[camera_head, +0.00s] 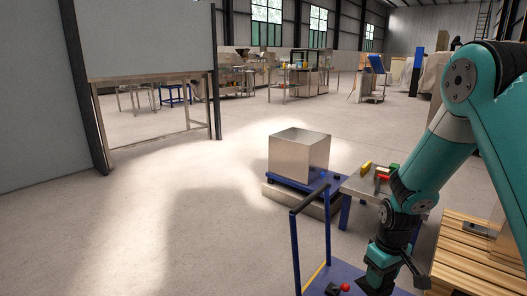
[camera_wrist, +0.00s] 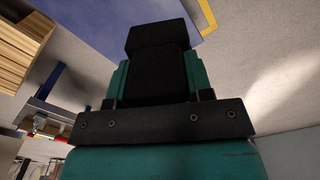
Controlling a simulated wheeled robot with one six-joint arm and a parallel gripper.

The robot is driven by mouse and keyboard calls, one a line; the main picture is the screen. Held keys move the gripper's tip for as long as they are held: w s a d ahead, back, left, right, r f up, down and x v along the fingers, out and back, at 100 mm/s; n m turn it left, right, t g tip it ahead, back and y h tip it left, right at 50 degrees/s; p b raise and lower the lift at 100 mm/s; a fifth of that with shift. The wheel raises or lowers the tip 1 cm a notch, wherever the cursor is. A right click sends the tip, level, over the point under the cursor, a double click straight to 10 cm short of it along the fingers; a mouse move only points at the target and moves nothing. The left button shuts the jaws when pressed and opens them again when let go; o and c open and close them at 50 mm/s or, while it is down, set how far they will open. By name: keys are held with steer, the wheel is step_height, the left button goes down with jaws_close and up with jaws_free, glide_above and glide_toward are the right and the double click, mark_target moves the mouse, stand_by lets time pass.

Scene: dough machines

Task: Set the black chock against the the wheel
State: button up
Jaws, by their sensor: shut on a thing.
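My gripper (camera_head: 380,284) is low at the bottom right of the head view, over the blue cart deck (camera_head: 352,274). In the wrist view my gripper (camera_wrist: 156,82) shows close up, its teal fingers on either side of a dark block. This block, the black chock (camera_wrist: 157,38), is held between them and sticks out past the tips. The blue deck (camera_wrist: 75,30) shows behind it in the wrist view. The chock cannot be made out clearly in the head view. No wheel can be clearly seen, so its distance from the chock cannot be told.
The cart's black-topped handle (camera_head: 310,198) rises left of my gripper. A red knob (camera_head: 345,287) is on the deck. A metal box (camera_head: 298,155) sits on a blue platform behind. A small table with coloured blocks (camera_head: 367,168) and a wooden pallet (camera_head: 470,262) are nearby. Floor at left is clear.

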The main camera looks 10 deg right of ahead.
steer(key=a+r+m+p, duration=0.1)
steer(key=a+r+m, duration=0.2)
steer(key=a+r, duration=0.35)
step_height(320, 180, up, 26)
steer(key=s+a+p, duration=0.1)
steer(key=s+p, duration=0.1)
steer(key=p, duration=3.5)
steer(key=shift+s+r+p, duration=0.2)
steer(key=shift+s+p, duration=0.05)
steer(key=shift+p, duration=0.15)
steer(key=shift+a+f, duration=0.1)
steer(key=shift+a, duration=0.15)
